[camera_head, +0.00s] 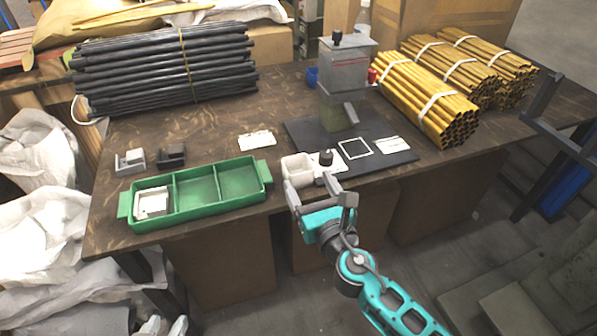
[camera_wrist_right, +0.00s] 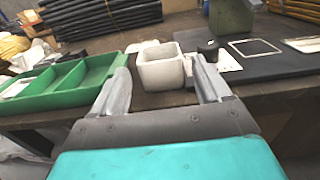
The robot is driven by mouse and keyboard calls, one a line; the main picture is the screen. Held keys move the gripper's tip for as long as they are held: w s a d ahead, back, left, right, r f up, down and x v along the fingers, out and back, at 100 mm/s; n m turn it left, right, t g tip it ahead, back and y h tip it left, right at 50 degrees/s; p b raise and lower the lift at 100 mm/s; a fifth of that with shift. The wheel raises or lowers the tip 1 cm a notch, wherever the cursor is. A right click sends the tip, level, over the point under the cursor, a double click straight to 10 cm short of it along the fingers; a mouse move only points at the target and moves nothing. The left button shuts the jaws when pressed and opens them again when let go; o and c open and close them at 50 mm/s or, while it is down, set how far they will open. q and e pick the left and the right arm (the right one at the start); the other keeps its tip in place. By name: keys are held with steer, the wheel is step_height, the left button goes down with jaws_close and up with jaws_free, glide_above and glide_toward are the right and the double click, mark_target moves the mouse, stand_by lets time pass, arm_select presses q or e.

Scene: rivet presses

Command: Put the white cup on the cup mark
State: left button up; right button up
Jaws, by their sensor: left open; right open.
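The white cup (camera_head: 297,171) is a square, open-topped cup upright near the table's front edge, just right of the green tray. In the right wrist view the white cup (camera_wrist_right: 162,72) shows between and beyond the fingers. My right gripper (camera_head: 314,190) is open and empty at the near side of the cup, apparently apart from it. The cup mark (camera_head: 355,148) looks to be the white square outline on the dark mat (camera_head: 388,160), to the cup's right; nothing stands on it. My left gripper is not in view.
The green tray (camera_head: 217,207) has compartments, with a pale part in its left one. A black knob (camera_head: 326,157) on a white plate stands between cup and outline. The grey press (camera_head: 345,75) rises behind the mat. Brass tubes (camera_head: 425,100) lie at right, dark rods (camera_head: 165,70) at back left.

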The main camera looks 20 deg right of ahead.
mark_target(303, 173)
steer(key=w, duration=0.7)
steer(key=shift+w+a, duration=0.1)
steer(key=shift+a, duration=0.15)
steer(key=c, duration=0.8)
steer(key=shift+r, duration=0.1)
